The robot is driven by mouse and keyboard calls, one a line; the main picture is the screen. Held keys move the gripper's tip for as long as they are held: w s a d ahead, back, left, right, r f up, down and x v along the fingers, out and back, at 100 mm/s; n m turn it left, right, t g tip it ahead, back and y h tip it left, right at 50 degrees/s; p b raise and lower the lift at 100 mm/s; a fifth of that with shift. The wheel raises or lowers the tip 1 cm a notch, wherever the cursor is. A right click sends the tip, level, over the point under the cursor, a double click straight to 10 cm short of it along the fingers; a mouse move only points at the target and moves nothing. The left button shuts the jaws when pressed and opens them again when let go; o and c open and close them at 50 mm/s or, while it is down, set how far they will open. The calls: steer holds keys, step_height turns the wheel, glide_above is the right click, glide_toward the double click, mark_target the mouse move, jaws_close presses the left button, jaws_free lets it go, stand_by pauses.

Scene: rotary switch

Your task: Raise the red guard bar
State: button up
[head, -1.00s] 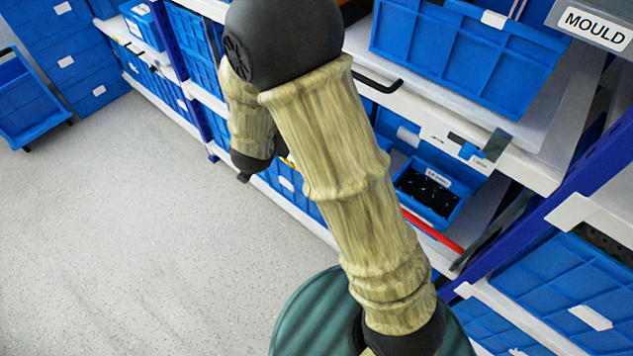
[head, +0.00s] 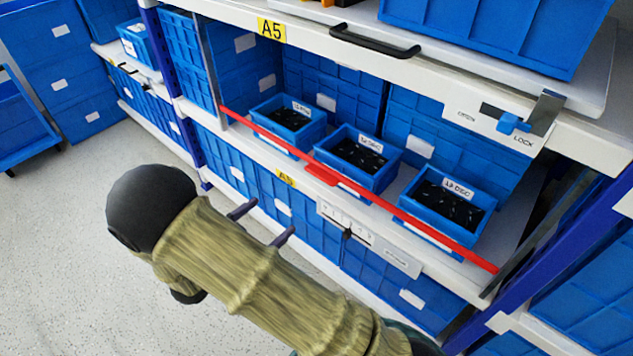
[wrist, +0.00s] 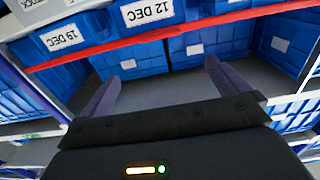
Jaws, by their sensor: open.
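The red guard bar (head: 322,175) runs slantwise across the front of a shelf bay in the head view, in front of several small blue bins. A wider red tab sits near its middle. The bar also crosses the top of the wrist view (wrist: 150,37). My gripper (head: 274,216) is open and empty, its two dark fingers pointing toward the shelf. In the head view it appears below and left of the tab, apart from the bar. In the wrist view the fingers (wrist: 162,72) are spread wide, with their tips below the bar and nothing between them.
Small bins (head: 358,160) with date labels stand behind the bar. A panel with a dark knob (head: 347,234) is on the shelf front below. A blue slider (head: 510,123) marked LOCK is on the upper shelf edge, near a black handle (head: 375,41). Open floor lies left.

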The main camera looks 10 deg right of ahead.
mark_target(318, 177)
steer(key=shift+d, duration=0.1)
steer(key=b+x, duration=0.4)
steer(key=x, duration=1.3)
steer(key=shift+w+d, duration=0.1)
steer(key=shift+w, duration=0.05)
steer(key=shift+c, duration=0.4)
steer(key=c, duration=1)
step_height(318, 177, up, 21)
steer(key=p, duration=1.7)
steer(key=shift+w+f+p, duration=0.1)
steer(key=shift+f+p, duration=0.15)
steer(key=shift+p, duration=0.15)
steer(key=o, duration=1.1)
steer(key=shift+r, duration=0.1)
steer(key=shift+c, duration=0.2)
